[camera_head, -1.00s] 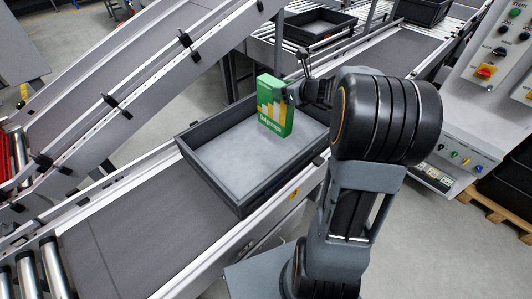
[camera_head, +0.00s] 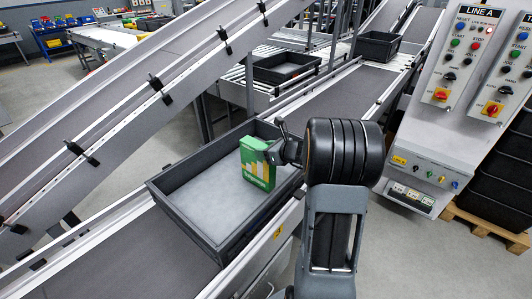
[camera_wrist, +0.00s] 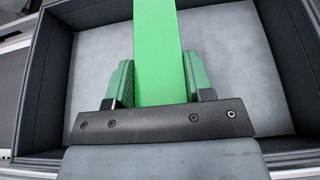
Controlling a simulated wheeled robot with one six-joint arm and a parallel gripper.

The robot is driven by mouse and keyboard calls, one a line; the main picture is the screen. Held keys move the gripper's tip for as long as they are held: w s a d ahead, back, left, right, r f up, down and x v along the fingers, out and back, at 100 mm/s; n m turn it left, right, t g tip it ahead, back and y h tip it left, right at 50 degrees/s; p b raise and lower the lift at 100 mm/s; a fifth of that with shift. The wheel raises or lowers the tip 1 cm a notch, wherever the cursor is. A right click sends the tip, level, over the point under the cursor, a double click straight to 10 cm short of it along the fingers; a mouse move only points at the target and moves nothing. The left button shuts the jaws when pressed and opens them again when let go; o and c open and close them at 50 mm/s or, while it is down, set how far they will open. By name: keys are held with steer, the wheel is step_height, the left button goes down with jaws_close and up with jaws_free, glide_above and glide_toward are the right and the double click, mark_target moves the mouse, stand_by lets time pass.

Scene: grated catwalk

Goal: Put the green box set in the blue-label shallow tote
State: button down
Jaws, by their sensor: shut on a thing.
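The green box set (camera_head: 256,168) is a green carton with yellow blocks and white lettering on its face. It is upright within the outline of a dark, shallow tote (camera_head: 180,221) with a grey floor, towards its right side. My gripper (camera_head: 277,150) is shut on the box from above right. In the wrist view the green box (camera_wrist: 158,45) is between the two fingers of my gripper (camera_wrist: 159,84), with the tote floor behind it. I cannot tell whether the box touches the floor. No blue label shows on this tote; its hidden sides may carry one.
The tote rests on a sloping conveyor (camera_head: 150,258). Another dark tote (camera_head: 287,67) stands on rollers farther back, and a third (camera_head: 378,46) at the upper right. A control panel (camera_head: 455,90) stands at right, beside stacked black crates (camera_head: 500,175).

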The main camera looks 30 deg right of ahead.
steer(key=shift+f, duration=0.35)
steer(key=shift+f, duration=0.15)
steer(key=c, duration=0.5)
jaws_free()
